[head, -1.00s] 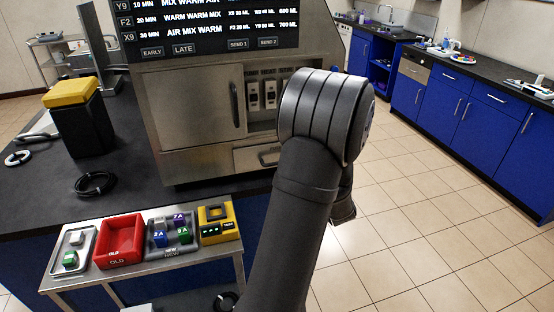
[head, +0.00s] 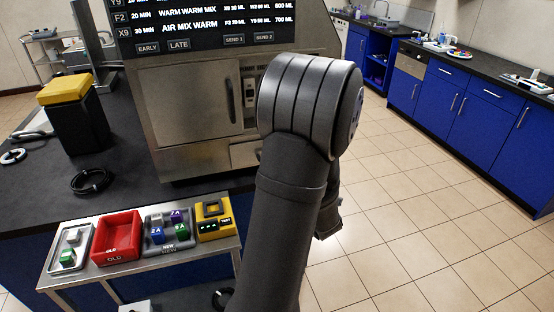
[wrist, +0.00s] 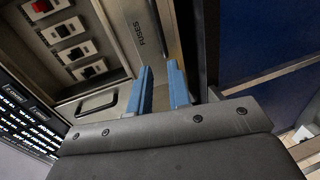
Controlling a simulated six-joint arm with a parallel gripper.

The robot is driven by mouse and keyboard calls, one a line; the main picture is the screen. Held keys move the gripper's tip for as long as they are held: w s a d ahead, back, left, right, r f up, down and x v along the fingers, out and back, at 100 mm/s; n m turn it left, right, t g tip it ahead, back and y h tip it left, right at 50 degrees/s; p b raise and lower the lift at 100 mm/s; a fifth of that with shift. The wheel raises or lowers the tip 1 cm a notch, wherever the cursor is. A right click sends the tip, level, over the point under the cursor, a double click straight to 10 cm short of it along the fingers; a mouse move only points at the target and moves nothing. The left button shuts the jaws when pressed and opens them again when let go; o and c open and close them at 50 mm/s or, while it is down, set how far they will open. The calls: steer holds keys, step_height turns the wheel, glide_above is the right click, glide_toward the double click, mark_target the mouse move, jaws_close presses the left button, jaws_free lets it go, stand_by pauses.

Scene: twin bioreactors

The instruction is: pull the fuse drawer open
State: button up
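The fuse drawer is a metal front low on the bioreactor cabinet. In the head view (head: 244,154) only its left part shows; my arm hides its handle. In the wrist view the drawer front (wrist: 128,22) carries the word FUSES and looks shut. A dark bar handle (wrist: 163,28) runs along it. My gripper (wrist: 161,67) has two blue fingers, apart, with nothing seen between them. The fingertips are close to the drawer front, and the gap is roughly in line with the handle's near end. I cannot tell whether they touch it. My gripper is hidden in the head view.
Above the drawer are fuse switches (wrist: 75,52) and a cabinet door with a bar handle (head: 231,100). A steel side table with a red tray (head: 117,238) and a yellow device (head: 213,217) stands in front. Open tiled floor lies to the right.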

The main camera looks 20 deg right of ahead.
steer(key=x, duration=1.7)
jaws_close()
